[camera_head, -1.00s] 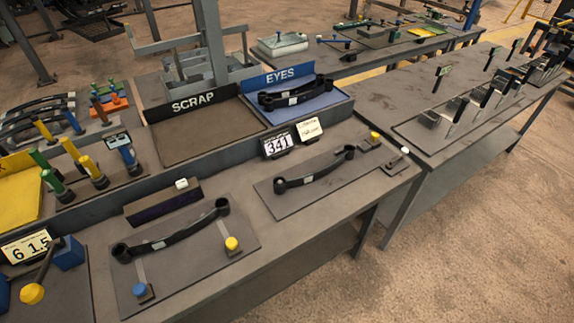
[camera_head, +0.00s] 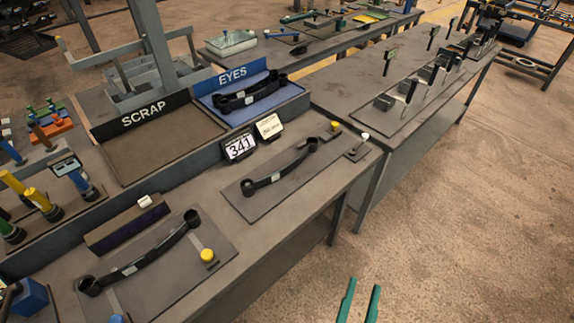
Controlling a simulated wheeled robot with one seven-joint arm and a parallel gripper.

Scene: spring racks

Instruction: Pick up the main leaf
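A black leaf with an eye at each end (camera_head: 152,256) lies on a grey plate at the front left of the near bench. A second, similar black leaf (camera_head: 287,174) lies on another plate (camera_head: 240,203) to its right. More black eyed leaves (camera_head: 252,94) lie in the blue tray marked EYES. The frames do not label which one is the main leaf. My gripper (camera_head: 359,304) shows at the bottom edge as two green fingers, apart and with nothing visible between them. It is over the floor side, clear of the bench and the leaves.
An empty tray marked SCRAP (camera_head: 165,145) stands left of the EYES tray. Yellow-knobbed (camera_head: 208,257) and white-knobbed clamps stand by the plates. Another bench (camera_head: 350,88) is at right; the floor (camera_head: 470,230) in front is open.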

